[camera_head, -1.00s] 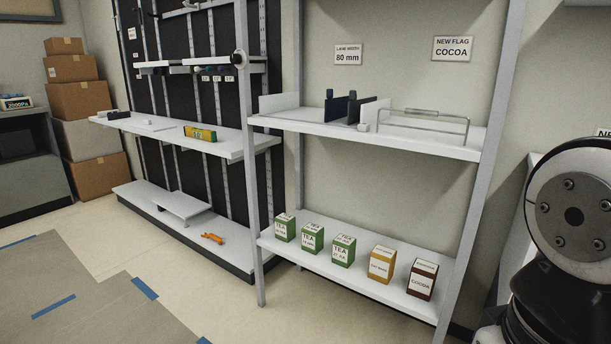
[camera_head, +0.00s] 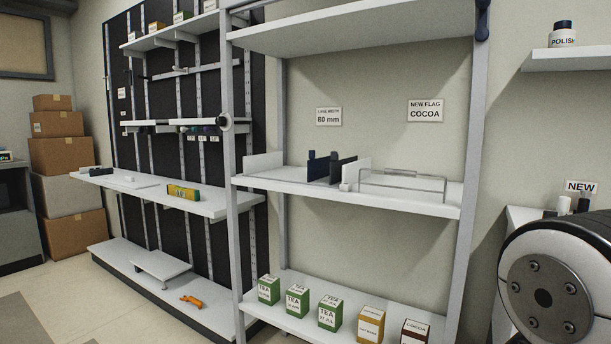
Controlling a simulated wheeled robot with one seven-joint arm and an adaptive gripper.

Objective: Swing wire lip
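A grey wire lip (camera_head: 403,177) stands as a low rectangular frame with a small top bar on the middle shelf (camera_head: 420,201) of the right rack. It spans the shelf's right part. White and dark dividers (camera_head: 337,168) stand upright to its left, with a small white block (camera_head: 345,187) beside its left end. A round grey and black part of my arm (camera_head: 545,290) fills the lower right corner, apart from the rack. My gripper is not in view.
The bottom shelf holds green tea boxes (camera_head: 297,301), a tan box (camera_head: 371,324) and a cocoa box (camera_head: 415,332). Rack posts (camera_head: 466,180) flank the middle shelf. A small shelf (camera_head: 570,58) with a polish jar is at upper right. An orange item (camera_head: 191,301) lies low on the left rack.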

